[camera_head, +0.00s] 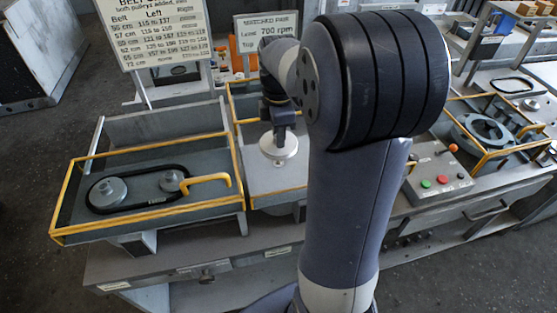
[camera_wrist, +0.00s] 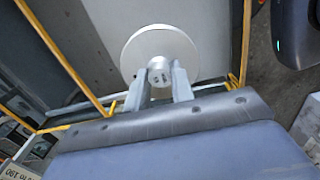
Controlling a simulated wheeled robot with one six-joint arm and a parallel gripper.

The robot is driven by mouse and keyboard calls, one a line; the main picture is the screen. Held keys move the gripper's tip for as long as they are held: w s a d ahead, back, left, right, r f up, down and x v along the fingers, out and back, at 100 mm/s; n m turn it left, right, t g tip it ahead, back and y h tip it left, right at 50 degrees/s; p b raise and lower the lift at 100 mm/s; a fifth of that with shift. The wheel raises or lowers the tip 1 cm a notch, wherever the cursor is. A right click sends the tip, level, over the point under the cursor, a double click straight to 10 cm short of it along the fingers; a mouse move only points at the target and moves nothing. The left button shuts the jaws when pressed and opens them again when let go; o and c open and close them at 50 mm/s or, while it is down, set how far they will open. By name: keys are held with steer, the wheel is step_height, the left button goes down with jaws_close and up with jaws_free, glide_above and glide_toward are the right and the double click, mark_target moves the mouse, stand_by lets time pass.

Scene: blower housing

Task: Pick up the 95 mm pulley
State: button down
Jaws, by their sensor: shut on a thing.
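A pale grey metal pulley (camera_head: 279,149), a round disc with a raised hub, is at my gripper over the middle tray in the head view. In the wrist view the pulley (camera_wrist: 136,53) sits at the fingertips. My gripper (camera_wrist: 159,84) is shut on its hub, one finger on each side. It also shows in the head view as my gripper (camera_head: 281,128), pointing down. I read no size on the pulley. I cannot tell whether its underside touches the tray floor.
The left tray (camera_head: 140,232) has a yellow rim, a belt loop (camera_head: 140,205) around two pulleys, and a yellow handle (camera_head: 208,180). A control box (camera_head: 437,178) with buttons stands right. Signs (camera_head: 155,35) stand behind. My arm hides part of the bench.

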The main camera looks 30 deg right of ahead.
steer(key=s, duration=0.2)
steer(key=s+a+r, duration=0.1)
steer(key=s, duration=0.2)
steer(key=s+r, duration=0.1)
steer(key=s, duration=0.2)
steer(key=shift+s+a, duration=0.2)
steer(key=shift+a, duration=0.15)
steer(key=shift+s+f, duration=0.1)
